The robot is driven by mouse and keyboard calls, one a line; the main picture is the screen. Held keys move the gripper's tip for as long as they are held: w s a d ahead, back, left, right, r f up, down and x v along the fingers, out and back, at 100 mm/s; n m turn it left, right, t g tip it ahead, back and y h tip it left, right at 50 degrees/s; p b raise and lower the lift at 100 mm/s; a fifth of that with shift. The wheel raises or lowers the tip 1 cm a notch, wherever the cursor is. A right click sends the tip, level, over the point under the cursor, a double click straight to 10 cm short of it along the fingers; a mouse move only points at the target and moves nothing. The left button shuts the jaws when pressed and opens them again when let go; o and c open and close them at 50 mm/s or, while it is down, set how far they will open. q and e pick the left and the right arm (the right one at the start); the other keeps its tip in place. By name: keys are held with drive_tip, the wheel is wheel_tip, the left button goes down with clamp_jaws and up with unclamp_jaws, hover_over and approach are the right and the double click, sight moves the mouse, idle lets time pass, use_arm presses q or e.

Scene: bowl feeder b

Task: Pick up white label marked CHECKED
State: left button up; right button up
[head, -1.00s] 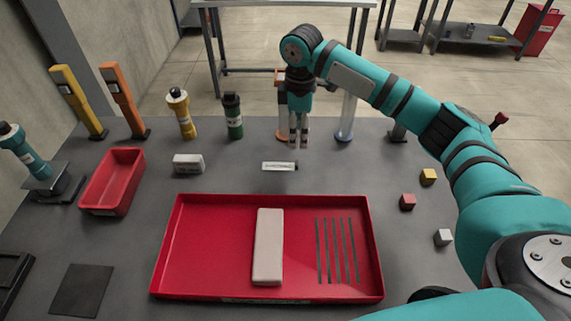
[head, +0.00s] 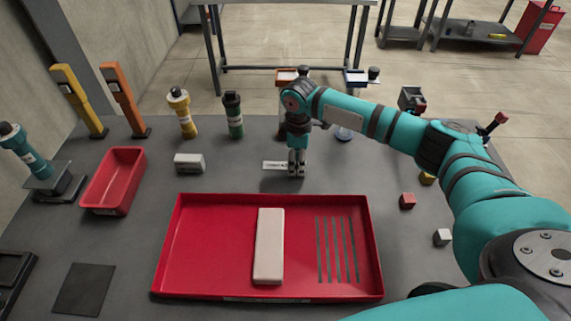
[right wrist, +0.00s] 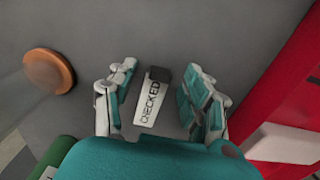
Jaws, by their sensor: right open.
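The white label (head: 272,166) lies flat on the grey table behind the red tray. In the right wrist view the label (right wrist: 149,106) reads CHECKED in black and has a dark block at one end. My right gripper (head: 297,174) points down at the label's right end and hides part of it in the head view. In the right wrist view my right gripper (right wrist: 160,104) is open, with one finger on each side of the label and a gap to both. My left gripper is not in view.
A large red tray (head: 170,250) with a pale block (head: 269,245) and slots stands in front. A white block (head: 188,163), a red bin (head: 113,180), and green (head: 233,115) and yellow (head: 182,112) cylinders stand left. Small cubes, including a red one (head: 407,201), lie right.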

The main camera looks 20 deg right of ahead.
drive_tip(key=c, duration=0.8)
drive_tip(key=shift+c, duration=0.2)
